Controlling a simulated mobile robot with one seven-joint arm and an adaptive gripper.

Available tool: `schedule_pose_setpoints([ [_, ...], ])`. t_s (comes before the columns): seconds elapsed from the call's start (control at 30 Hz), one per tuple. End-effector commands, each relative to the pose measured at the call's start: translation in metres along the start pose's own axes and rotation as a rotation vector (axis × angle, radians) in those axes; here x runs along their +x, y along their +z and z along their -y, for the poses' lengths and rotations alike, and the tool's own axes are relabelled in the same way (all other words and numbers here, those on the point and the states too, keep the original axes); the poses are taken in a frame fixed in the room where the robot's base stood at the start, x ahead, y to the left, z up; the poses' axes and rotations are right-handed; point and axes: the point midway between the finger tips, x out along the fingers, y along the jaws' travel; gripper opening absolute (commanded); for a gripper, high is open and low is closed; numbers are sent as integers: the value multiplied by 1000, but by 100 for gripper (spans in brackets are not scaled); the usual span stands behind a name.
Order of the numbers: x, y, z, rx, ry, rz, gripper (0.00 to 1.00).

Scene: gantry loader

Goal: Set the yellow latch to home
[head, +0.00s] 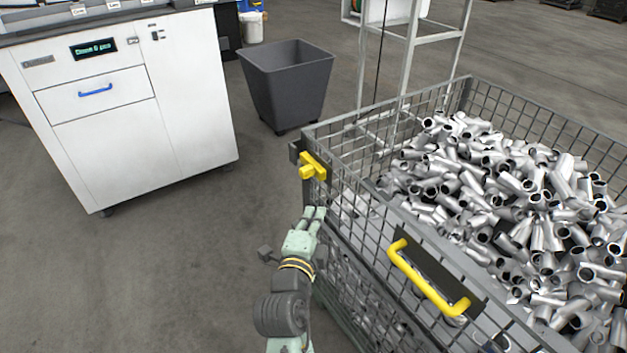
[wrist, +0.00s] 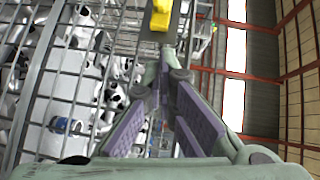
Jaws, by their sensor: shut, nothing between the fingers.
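The yellow latch (head: 313,167) is at the near left top corner of a wire mesh cage (head: 338,126). Its yellow part also shows at the top of the wrist view (wrist: 160,14), on a dark plate. My gripper (head: 315,213) is just below the latch in the head view, beside the cage's corner, with a small gap between them. In the wrist view its fingertips (wrist: 165,62) are together and empty, pointing toward the latch. I cannot tell any marking for the home position.
The cage is full of metal pipe pieces (head: 500,180). A yellow handle (head: 427,282) is on its near side. A grey bin (head: 287,82) and a white cabinet (head: 125,110) with a blue handle stand behind to the left. The floor (head: 170,270) left of my arm is clear.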

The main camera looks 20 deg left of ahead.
Motion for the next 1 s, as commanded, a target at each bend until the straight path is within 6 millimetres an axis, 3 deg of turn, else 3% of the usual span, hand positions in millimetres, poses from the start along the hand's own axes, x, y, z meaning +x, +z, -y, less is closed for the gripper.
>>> schedule_pose_setpoints([
  [0.37, 2, 1, -2, 3, -2, -1, 0],
  [1.0, 24, 1, -5, 10, -6, -15, 0],
])
